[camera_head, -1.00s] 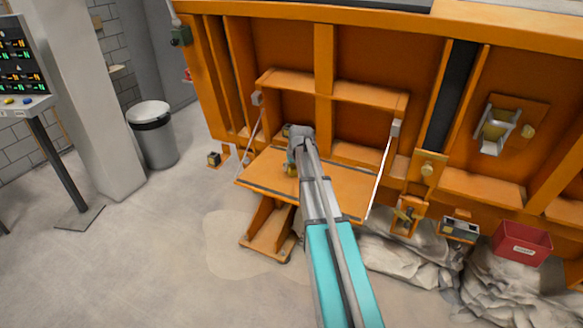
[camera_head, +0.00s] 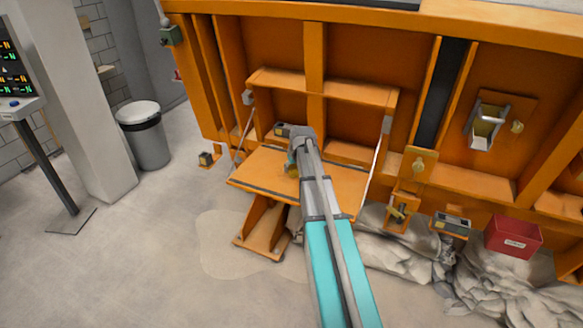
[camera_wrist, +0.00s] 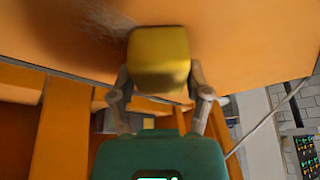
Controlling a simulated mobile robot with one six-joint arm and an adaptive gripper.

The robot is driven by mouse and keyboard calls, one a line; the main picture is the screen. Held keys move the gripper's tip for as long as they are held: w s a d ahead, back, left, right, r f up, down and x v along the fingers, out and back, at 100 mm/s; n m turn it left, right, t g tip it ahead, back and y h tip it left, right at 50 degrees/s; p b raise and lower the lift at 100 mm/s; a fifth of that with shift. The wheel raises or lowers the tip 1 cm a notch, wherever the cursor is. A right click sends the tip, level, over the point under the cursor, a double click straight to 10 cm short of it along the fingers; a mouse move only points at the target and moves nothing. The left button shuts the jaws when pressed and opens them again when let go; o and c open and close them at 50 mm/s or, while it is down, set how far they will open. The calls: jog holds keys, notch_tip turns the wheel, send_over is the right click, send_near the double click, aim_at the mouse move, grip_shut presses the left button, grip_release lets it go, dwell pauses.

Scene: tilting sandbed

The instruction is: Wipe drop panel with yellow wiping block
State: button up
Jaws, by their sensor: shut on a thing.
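The drop panel (camera_head: 262,172) is an orange board folded down from the orange wall, hanging level on stays at both sides. In the wrist view its orange face (camera_wrist: 240,35) fills the top, with a dark smudged patch at the upper left. The yellow wiping block (camera_wrist: 160,58) sits between the two fingers of my gripper (camera_wrist: 160,95), which is shut on it. The block overlaps the panel's face in that view; I cannot tell whether it touches. In the head view my gripper (camera_head: 292,168) is over the panel's left-middle part, and my arm hides much of the panel's right half.
An orange bracket (camera_head: 262,230) stands under the panel. A small grey-and-yellow box (camera_head: 283,130) lies behind the gripper. A red bin (camera_head: 513,237) and crumpled grey sacks (camera_head: 390,252) are at the right. A trash can (camera_head: 146,140) stands left; the floor at front left is clear.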

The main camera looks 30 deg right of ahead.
jog(key=shift+s+d+f, duration=0.1)
jog(key=shift+s+d, duration=0.45)
jog(key=shift+s, duration=0.25)
jog(key=shift+s+d+f, duration=0.1)
jog(key=shift+s+d, duration=0.4)
jog(key=shift+s, duration=0.25)
jog(key=shift+s+d+r, duration=0.15)
jog(key=shift+s+d, duration=0.95)
jog(key=shift+s, duration=0.2)
jog(key=shift+s+d, duration=0.55)
jog(key=shift+s, duration=0.2)
jog(key=shift+s+d, duration=0.5)
jog(key=shift+s, duration=0.2)
